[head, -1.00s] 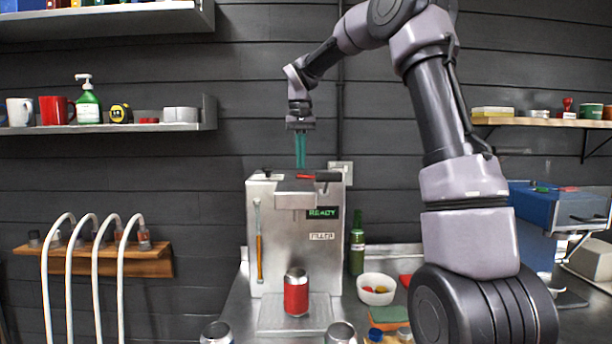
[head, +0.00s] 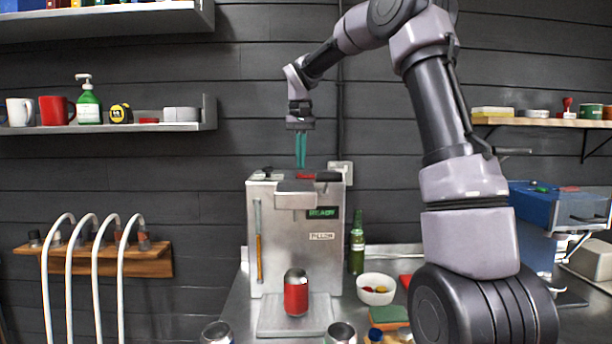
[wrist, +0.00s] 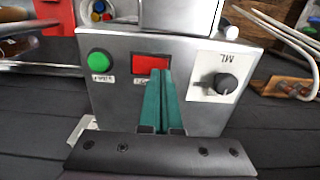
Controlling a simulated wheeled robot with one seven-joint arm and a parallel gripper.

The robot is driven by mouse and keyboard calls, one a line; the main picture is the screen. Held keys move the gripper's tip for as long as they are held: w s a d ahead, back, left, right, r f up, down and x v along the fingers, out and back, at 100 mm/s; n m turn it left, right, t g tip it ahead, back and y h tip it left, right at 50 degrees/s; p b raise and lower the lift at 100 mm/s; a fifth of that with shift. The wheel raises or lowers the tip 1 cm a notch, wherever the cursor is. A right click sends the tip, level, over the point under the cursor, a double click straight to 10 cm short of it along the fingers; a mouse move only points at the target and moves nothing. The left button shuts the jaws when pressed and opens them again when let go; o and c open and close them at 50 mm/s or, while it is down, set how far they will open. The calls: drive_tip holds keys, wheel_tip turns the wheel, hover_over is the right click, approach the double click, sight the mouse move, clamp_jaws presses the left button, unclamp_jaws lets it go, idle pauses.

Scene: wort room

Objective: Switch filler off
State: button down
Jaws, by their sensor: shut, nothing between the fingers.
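The filler (head: 270,225) is a steel machine on the bench, with a small green-lettered display (head: 322,213) on its front. Its top panel shows in the wrist view with a red switch (wrist: 150,62), a green button (wrist: 98,61) and a black knob (wrist: 226,83) marked ML. My gripper (head: 300,166) is shut and empty, pointing down over the filler's top. In the wrist view its teal fingertips (wrist: 161,73) overlap the lower edge of the red switch. I cannot tell whether they touch it. Small labels beside the switch and button are partly hidden or unreadable.
A red can (head: 296,296) stands upright on the filler's front tray. A green bottle (head: 357,247) and a white bowl (head: 376,289) stand to the right. White hoses (head: 122,280) hang at the left. The wall lies close behind the filler.

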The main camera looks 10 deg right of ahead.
drive_tip(key=shift+f, duration=0.9)
idle(0.8)
drive_tip(key=shift+r, duration=3.55)
drive_tip(key=shift+s, duration=0.1)
drive_tip(key=s+d+r+t, duration=0.2)
drive_tip(key=s+d+t, duration=0.1)
drive_tip(key=s, duration=1.4)
drive_tip(key=s+d+f+m+t+y, duration=0.1)
drive_tip(key=s+f+t, duration=0.1)
drive_tip(key=s, duration=0.4)
drive_tip(key=s+d+f+m+t+y, duration=0.1)
drive_tip(key=s+f+t, duration=0.1)
drive_tip(key=s+f, duration=0.2)
drive_tip(key=shift+s+d+f, duration=0.2)
drive_tip(key=shift+s+d, duration=0.2)
drive_tip(key=shift+s, duration=1.05)
